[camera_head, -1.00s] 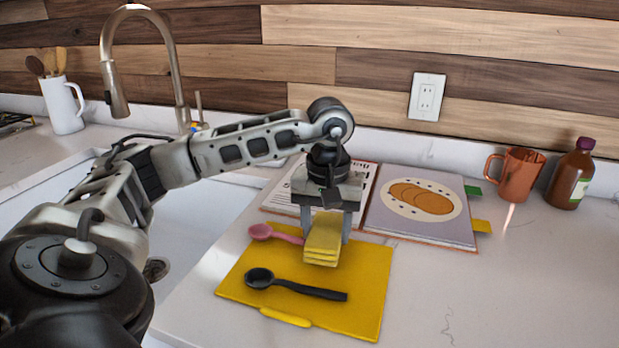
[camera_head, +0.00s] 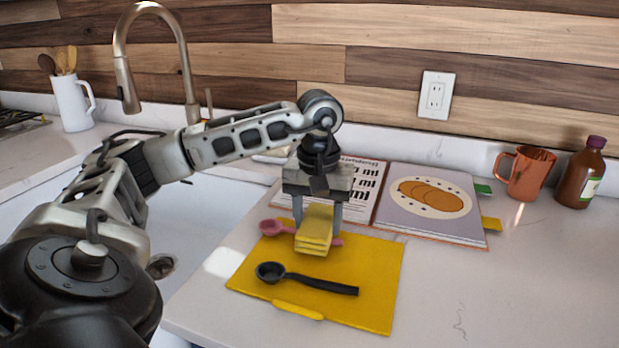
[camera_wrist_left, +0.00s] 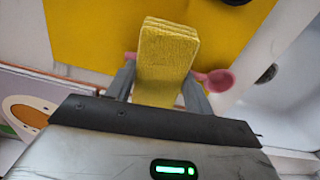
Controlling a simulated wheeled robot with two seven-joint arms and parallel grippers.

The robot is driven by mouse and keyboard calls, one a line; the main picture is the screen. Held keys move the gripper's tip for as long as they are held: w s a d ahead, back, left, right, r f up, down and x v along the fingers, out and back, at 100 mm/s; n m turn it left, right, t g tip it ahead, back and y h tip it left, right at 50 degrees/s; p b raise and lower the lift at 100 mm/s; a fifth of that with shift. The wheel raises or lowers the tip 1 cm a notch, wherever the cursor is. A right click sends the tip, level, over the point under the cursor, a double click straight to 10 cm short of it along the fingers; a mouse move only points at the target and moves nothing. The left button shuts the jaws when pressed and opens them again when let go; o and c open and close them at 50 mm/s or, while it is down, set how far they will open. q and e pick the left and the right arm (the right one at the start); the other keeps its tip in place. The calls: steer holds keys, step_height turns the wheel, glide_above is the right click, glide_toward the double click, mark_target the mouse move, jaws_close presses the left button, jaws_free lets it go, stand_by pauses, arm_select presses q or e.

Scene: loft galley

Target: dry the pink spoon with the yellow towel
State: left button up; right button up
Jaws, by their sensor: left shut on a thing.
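My left gripper (camera_head: 318,222) points down at the back edge of the yellow board, shut on the folded yellow towel (camera_head: 313,236). The pink spoon (camera_head: 271,227) lies at the board's back left edge, bowl to the left. The towel crosses over its handle and hides the middle; the handle end shows just right of the towel. In the left wrist view the towel (camera_wrist_left: 165,55) sits between the fingers, with the pink bowl (camera_wrist_left: 219,81) on the right. I cannot tell how firmly the towel touches the spoon. My right gripper is not in view.
The yellow board (camera_head: 375,290) holds a black spoon (camera_head: 310,282) in front of the towel. An open cookbook (camera_head: 435,215) lies behind. A copper mug (camera_head: 528,175) and a brown bottle (camera_head: 580,175) stand at the right.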

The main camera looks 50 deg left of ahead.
arm_select(q)
steer(key=shift+s+a, duration=0.15)
steer(key=shift+a, duration=0.2)
step_height(320, 180, up, 2)
steer(key=shift+r+p, duration=0.25)
steer(key=shift+p, duration=0.35)
steer(key=shift+r+p, duration=0.65)
steer(key=shift+r, duration=0.25)
steer(key=shift+r+p, duration=0.65)
steer(key=shift+r, duration=0.25)
steer(key=shift+r+p, duration=0.9)
steer(key=shift+r, duration=0.3)
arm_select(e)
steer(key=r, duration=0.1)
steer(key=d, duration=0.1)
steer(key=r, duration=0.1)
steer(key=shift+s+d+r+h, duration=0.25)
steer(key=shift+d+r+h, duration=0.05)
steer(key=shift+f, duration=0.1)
